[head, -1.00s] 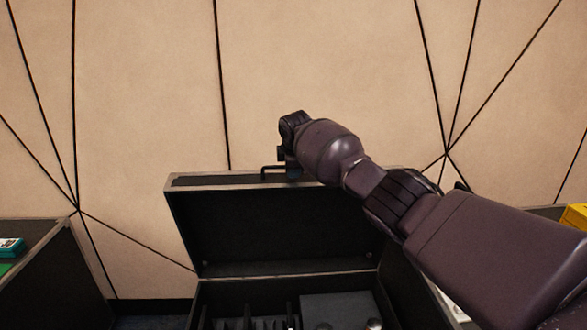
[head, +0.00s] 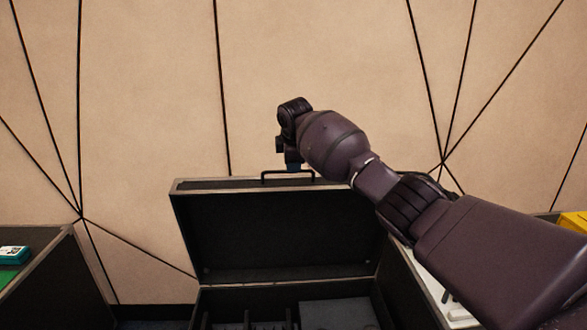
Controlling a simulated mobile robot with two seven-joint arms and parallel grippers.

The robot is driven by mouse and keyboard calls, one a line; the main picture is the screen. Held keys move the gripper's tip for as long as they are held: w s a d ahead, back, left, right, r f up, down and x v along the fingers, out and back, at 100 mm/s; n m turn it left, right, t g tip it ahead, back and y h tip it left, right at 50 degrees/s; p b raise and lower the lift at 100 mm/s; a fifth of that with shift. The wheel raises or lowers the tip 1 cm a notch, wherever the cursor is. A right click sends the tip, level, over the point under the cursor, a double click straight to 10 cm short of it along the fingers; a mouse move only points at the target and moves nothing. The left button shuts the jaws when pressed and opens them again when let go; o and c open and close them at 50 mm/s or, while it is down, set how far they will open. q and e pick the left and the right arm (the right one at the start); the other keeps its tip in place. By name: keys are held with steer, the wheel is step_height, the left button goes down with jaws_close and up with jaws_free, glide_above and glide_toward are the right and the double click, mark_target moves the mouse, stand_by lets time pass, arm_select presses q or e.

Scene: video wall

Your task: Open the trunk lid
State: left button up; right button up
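The trunk (head: 285,289) is a black case with a grey rim, low in the middle of the head view. Its lid (head: 283,235) is raised and stands nearly upright, with the dark inner side facing me. A thin black handle (head: 264,177) sticks up from the lid's top edge. My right gripper (head: 293,165) hangs at the handle, mostly hidden by its own wrist. I cannot tell whether its fingers touch the handle or how far apart they are. My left gripper is not in view.
Dark slots and a flat panel (head: 340,312) show inside the trunk. A dark table (head: 62,285) with a teal box (head: 14,255) stands at left. A yellow box (head: 573,221) is at the right edge. A beige panelled wall (head: 330,60) rises behind.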

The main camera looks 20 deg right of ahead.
steer(key=shift+v, duration=1.1)
